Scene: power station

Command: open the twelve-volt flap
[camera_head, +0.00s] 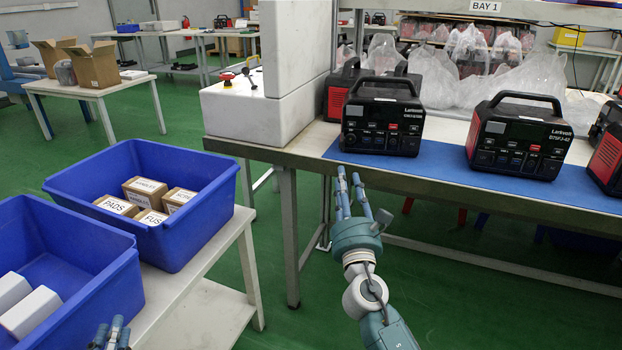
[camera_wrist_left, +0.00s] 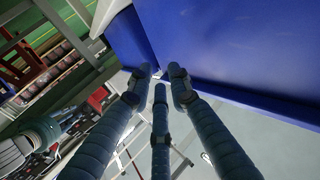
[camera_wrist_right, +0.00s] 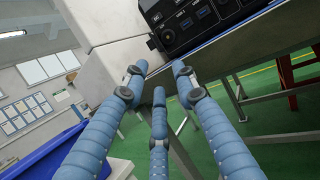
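A black and red power station (camera_head: 383,117) stands upright on the blue mat (camera_head: 450,182) at the bench's front edge. Its front panel also shows at the top of the right wrist view (camera_wrist_right: 202,22), with several ports and a round fitting (camera_wrist_right: 167,36) at its left end. I cannot make out which part is the twelve-volt flap. My right gripper (camera_head: 357,184) is open and empty, below and in front of the bench edge, apart from the power station. My left gripper (camera_head: 112,328) is open and empty beside the blue bins; its fingers also show in the left wrist view (camera_wrist_left: 161,82).
A second power station (camera_head: 520,134) stands to the right, with another at the picture's edge. A white block (camera_head: 258,112) stands left of the mat. Blue bins (camera_head: 160,235) with boxes sit on a low table at left. The metal bench edge (camera_head: 285,157) lies before the mat.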

